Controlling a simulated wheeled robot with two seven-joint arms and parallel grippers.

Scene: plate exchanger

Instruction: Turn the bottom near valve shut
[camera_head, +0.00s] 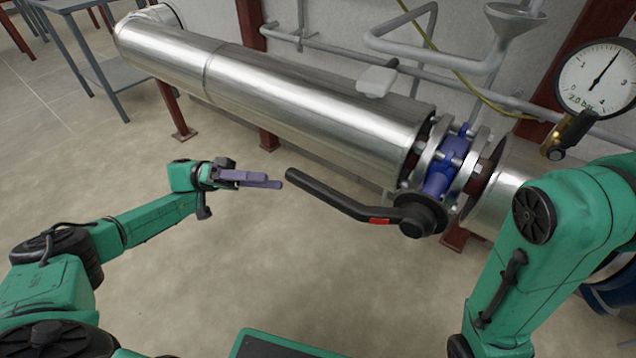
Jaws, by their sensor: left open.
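The valve has a blue body (440,172) set between flanges in the large silver pipe. Its long black lever handle (345,202) has a red mark near the hub and points left, roughly along the pipe, with its free end toward my left gripper. My left gripper (278,181) is open, with its purple-grey fingers just left of the handle's tip and apparently apart from it. My right arm crosses the right side of the view, and its gripper is out of the picture.
The silver pipe (290,92) runs behind from upper left to right. A pressure gauge (597,78) stands at upper right. A grey table (90,62) is at the far left. Red-brown supports (176,110) hold the pipe. The floor below the handle is clear.

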